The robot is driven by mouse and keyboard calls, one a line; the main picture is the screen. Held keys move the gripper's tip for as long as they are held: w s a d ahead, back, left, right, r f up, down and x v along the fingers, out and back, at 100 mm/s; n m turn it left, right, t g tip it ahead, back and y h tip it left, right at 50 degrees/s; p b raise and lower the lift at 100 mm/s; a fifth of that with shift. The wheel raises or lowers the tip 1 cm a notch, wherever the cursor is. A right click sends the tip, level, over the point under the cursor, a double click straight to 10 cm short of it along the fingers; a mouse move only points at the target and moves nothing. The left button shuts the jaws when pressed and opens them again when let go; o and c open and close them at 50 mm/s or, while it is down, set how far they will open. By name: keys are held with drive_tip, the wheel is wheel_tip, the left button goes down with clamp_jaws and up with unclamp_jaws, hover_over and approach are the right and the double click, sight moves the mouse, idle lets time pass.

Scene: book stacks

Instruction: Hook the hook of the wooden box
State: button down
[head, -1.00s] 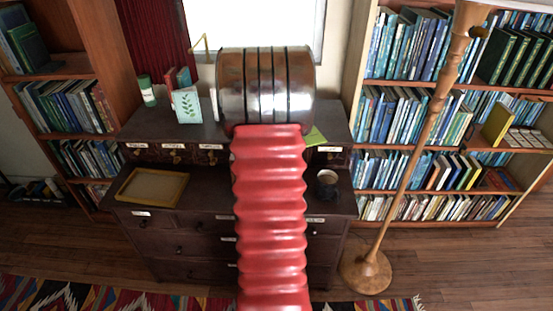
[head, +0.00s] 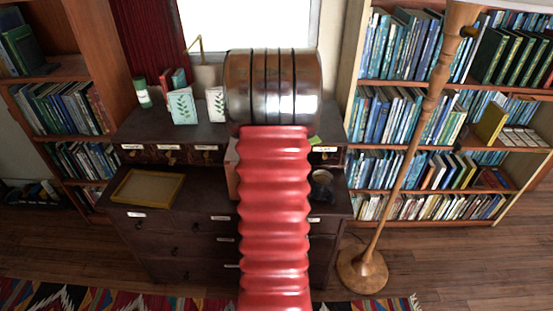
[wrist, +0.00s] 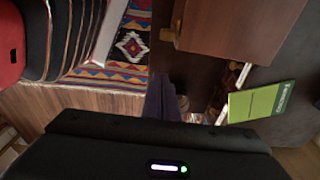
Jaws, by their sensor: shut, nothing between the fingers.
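The wooden box (wrist: 240,28) is a reddish-brown block at the upper right of the wrist view. A small brownish piece (wrist: 168,34) sticks out at its left side; I cannot tell if it is the hook. In the head view a narrow strip of what looks like the box (head: 232,172) shows left of my arm; the rest is hidden. My gripper (wrist: 160,88) is shut and empty, its dark fingers below and left of the box in the wrist view and apart from it in the picture. My arm hides it in the head view.
A green booklet (wrist: 262,102) lies right of the gripper. On the dark desk (head: 128,216) are an empty yellow-framed tray (head: 148,187), a cup (head: 322,182) and leaf-patterned items (head: 183,107). A wooden floor lamp (head: 404,170) and bookshelves stand right.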

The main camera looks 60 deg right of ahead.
wheel_tip(320, 180, up, 10)
drive_tip(key=w, duration=0.2)
drive_tip(key=shift+w+a+f, duration=0.15)
drive_tip(key=shift+a, duration=0.3)
drive_tip(key=shift+n, duration=0.3)
drive_tip(key=w+a+n+t, duration=0.1)
drive_tip(key=w+a+n, duration=0.2)
drive_tip(key=a+n, duration=0.75)
drive_tip(key=w+a+n+t, duration=0.2)
drive_tip(key=w+a+n, duration=0.1)
drive_tip(key=a+n, duration=0.75)
drive_tip(key=s+a+r+n+t, duration=0.1)
drive_tip(key=a+n, duration=0.4)
drive_tip(key=a, duration=0.9)
drive_tip(key=s+a+r+n+t, duration=0.2)
drive_tip(key=a+n, duration=0.3)
drive_tip(key=a, duration=1)
drive_tip(key=shift+a+r+t+y, duration=0.2)
drive_tip(key=shift+r+t+y, duration=0.1)
drive_tip(key=shift+t, duration=0.2)
